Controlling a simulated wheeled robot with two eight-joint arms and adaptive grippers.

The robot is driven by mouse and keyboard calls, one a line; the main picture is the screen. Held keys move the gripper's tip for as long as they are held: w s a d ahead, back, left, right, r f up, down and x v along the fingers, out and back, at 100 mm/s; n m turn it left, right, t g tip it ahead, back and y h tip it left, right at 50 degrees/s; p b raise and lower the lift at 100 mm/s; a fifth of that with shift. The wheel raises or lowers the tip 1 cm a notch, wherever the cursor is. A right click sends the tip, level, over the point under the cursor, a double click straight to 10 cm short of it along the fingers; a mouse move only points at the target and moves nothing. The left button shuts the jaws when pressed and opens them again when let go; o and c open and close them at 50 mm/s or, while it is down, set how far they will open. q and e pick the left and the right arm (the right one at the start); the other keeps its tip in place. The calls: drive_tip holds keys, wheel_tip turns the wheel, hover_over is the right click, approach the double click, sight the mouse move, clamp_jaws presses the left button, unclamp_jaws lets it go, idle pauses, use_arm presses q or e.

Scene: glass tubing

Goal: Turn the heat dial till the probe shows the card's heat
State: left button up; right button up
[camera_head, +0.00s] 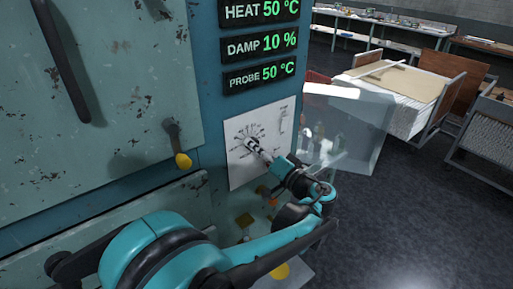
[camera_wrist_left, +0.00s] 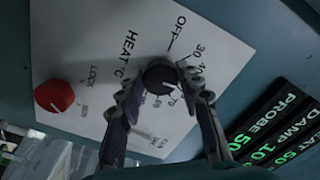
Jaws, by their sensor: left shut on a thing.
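The black heat dial (camera_wrist_left: 159,76) sits on a white panel (camera_wrist_left: 85,30) marked HEAT °C, with OFF and numbers around it. My left gripper (camera_wrist_left: 160,84) has one finger on each side of the dial and is shut on it. In the head view my left gripper (camera_head: 259,150) reaches the panel and hides most of the dial. The dial's exact setting is hard to read. The heat display (camera_head: 261,11) shows 50 °C and the probe display (camera_head: 259,76) shows 50 °C. I see no card that I can read. My right gripper is not in view.
A damp display (camera_head: 260,44) shows 10 %. A red knob (camera_wrist_left: 54,95) marked LOCK is on the same panel. A clear sheet (camera_head: 352,125) stands right of the cabinet. Open floor lies at right.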

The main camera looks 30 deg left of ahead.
use_arm(q)
drive_tip(key=shift+m+p, duration=0.4)
drive_tip(key=shift+m, duration=1.7)
drive_tip(key=o, duration=1.2)
drive_tip(key=shift+c, duration=0.2)
drive_tip(key=v, duration=1.2)
